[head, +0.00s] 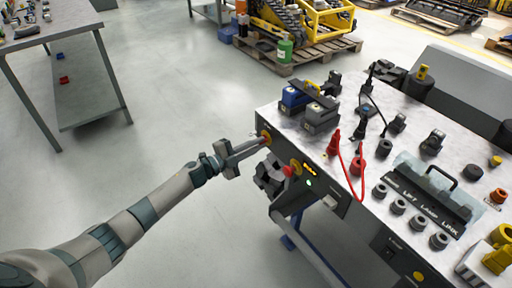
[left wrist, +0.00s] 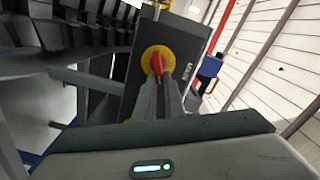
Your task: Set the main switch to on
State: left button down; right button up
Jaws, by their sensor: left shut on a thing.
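The main switch is a red handle on a round yellow plate, on a dark panel lettered MAIN. In the left wrist view the red handle (left wrist: 157,65) stands between my fingertips, in front of the yellow plate (left wrist: 148,57). In the head view the yellow plate (head: 264,136) shows at the left end of the bench front. My left gripper (head: 262,143) reaches it from the left and is shut on the red handle; the fingers hide part of it. I cannot read any on or off marks. My right gripper is not in view.
A red knob on yellow (head: 289,170), an orange display and a green light (head: 308,182) sit close to the right. The bench top (head: 300,144) carries blue and grey blocks (head: 294,97), red cables and several dark connectors. Open floor (head: 170,110) lies left.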

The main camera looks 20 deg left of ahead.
pick_arm(q)
jog(key=m+b, duration=0.1)
jog(key=m, duration=0.1)
jog(key=f+m+b, duration=0.1)
jog(key=m, duration=0.1)
jog(key=shift+s+d, duration=0.1)
jog(key=shift+m+b, duration=0.4)
jog(key=shift+m, duration=0.2)
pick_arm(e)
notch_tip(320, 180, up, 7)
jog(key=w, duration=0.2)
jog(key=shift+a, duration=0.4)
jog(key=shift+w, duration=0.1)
pick_arm(q)
jog(key=c, duration=1.8)
grip_release()
jog(key=shift+c, duration=0.2)
